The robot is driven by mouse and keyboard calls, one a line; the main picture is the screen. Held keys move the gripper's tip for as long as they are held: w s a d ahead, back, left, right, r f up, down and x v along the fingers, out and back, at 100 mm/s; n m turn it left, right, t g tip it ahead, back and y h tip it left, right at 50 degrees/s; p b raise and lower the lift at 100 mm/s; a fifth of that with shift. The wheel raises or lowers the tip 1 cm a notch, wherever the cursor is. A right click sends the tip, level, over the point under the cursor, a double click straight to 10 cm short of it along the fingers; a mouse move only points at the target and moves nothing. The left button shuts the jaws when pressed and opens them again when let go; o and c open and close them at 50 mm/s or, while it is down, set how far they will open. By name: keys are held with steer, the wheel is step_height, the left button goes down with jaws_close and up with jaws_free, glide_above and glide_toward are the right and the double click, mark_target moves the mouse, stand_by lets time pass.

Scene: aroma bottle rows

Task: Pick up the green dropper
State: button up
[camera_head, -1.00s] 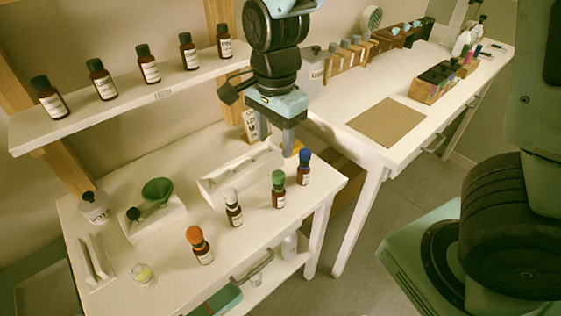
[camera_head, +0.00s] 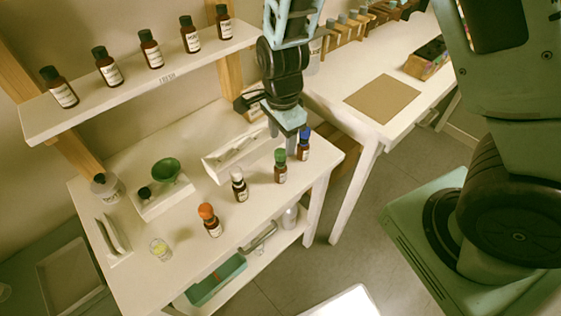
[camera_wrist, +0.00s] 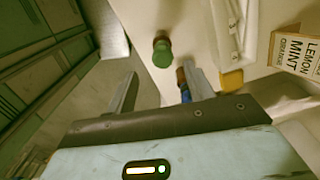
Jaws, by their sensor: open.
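The green dropper (camera_head: 280,158) is the green cap on a small brown bottle with a white label. It stands upright near the table's right front edge, between a white-capped bottle and a blue-capped one. In the wrist view the green dropper (camera_wrist: 162,55) shows from above, just ahead of the fingertips. My gripper (camera_head: 290,148) is open and empty, above and behind the green and blue caps in the head view. Its two fingers (camera_wrist: 160,74) also show in the wrist view, apart from the green dropper.
The blue-capped bottle (camera_head: 304,148) stands close to the right finger. White-capped (camera_head: 240,187) and orange-capped (camera_head: 211,221) bottles stand to the left. A white tray (camera_head: 240,158) lies behind, and a lemon mint box (camera_wrist: 298,50) shows in the wrist view. A shelf (camera_head: 140,90) holds several bottles.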

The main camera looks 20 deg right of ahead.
mark_target(281, 151)
steer(key=shift+w+f+p, duration=0.15)
steer(key=shift+f+p, duration=0.15)
steer(key=shift+f, duration=1.15)
steer(key=shift+w+f+p, duration=0.1)
steer(key=shift+f+p, duration=0.2)
steer(key=shift+f, duration=1.15)
steer(key=c, duration=0.7)
